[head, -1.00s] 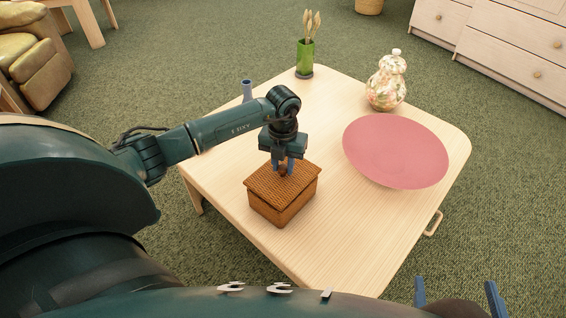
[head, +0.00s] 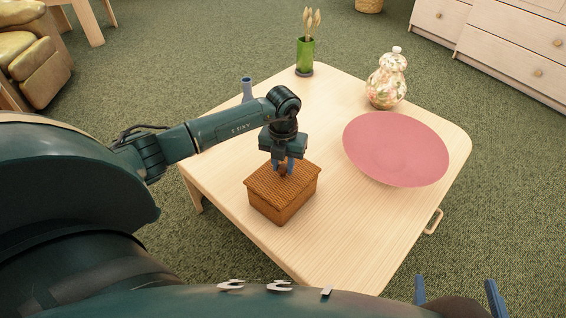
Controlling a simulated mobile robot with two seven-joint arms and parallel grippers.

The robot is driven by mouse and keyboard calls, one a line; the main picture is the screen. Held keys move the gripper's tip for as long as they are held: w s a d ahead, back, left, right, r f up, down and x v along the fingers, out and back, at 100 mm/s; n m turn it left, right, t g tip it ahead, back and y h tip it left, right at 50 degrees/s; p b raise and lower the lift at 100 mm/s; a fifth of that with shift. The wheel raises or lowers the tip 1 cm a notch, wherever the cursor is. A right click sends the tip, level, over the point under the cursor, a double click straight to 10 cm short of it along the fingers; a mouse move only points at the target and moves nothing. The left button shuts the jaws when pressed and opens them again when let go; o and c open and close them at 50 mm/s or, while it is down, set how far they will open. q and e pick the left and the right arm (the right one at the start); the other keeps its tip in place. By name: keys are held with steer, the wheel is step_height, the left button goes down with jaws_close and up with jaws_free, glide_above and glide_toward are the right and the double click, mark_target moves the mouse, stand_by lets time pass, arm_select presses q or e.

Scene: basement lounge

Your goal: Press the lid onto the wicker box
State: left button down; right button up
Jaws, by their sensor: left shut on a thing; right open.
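The wicker box (head: 288,209) stands on the wooden table, a little left of the table's middle. Its woven lid (head: 268,184) lies on top and covers the opening; I cannot tell whether it is fully seated. My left gripper (head: 284,168) points down at the lid's middle and is shut on the small dark knob (head: 283,170) there. The fingers partly hide the knob.
On the table (head: 350,235) a large pink plate (head: 395,149) lies right of the box. A floral jar (head: 386,82), a green vase (head: 305,55) with dried stems and a small blue vase (head: 247,88) stand farther back. The table's front part is clear.

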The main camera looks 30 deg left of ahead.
arm_select(q)
steer(key=shift+f, duration=0.45)
stand_by(1.0)
steer(key=c, duration=0.6)
jaws_free()
stand_by(0.5)
